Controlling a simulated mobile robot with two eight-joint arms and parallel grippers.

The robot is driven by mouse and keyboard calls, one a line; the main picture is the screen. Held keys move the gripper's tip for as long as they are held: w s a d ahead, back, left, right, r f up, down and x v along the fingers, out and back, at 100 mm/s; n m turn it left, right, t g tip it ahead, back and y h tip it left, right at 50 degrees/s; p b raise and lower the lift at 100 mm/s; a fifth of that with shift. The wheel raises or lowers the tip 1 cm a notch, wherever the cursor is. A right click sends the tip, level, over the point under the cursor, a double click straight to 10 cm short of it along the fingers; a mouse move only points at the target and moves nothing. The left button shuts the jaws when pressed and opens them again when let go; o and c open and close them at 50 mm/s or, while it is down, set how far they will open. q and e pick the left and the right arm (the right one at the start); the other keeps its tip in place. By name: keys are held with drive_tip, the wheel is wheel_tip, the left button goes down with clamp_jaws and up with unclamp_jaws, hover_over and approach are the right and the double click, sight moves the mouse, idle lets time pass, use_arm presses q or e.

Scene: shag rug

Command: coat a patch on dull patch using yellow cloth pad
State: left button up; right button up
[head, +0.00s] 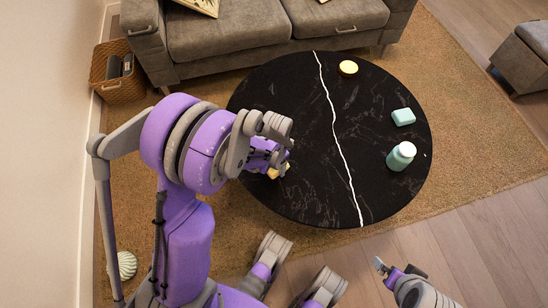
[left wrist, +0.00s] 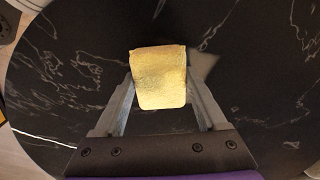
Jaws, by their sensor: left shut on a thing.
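The yellow cloth pad (left wrist: 160,78) is held between the two fingers of my left gripper (left wrist: 160,105) in the left wrist view. In the head view the pad (head: 284,170) shows at the left gripper, over the left front part of the round black table (head: 300,90). I cannot tell if the pad touches the tabletop. A dull greyish patch (left wrist: 204,64) shows on the tabletop just right of the pad in the left wrist view, partly hidden by it. My right gripper (head: 381,265) is in front of the table, clear of it; its jaw gap is unclear.
A teal bottle with a white cap (head: 401,156), a light teal block (head: 403,117) and a round yellow-topped tin (head: 348,68) stand on the table's right and far parts. A white vein crosses the tabletop. A grey sofa (head: 235,35) stands behind; a wicker basket (head: 118,85) is left.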

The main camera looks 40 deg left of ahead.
sight(278, 182)
use_arm(q)
drive_tip(key=shift+s+d+f, duration=0.15)
drive_tip(key=shift+s+d, duration=1.35)
drive_tip(key=shift+d, duration=0.25)
drive_tip(key=shift+s+d, duration=0.1)
drive_tip(key=shift+s, duration=0.15)
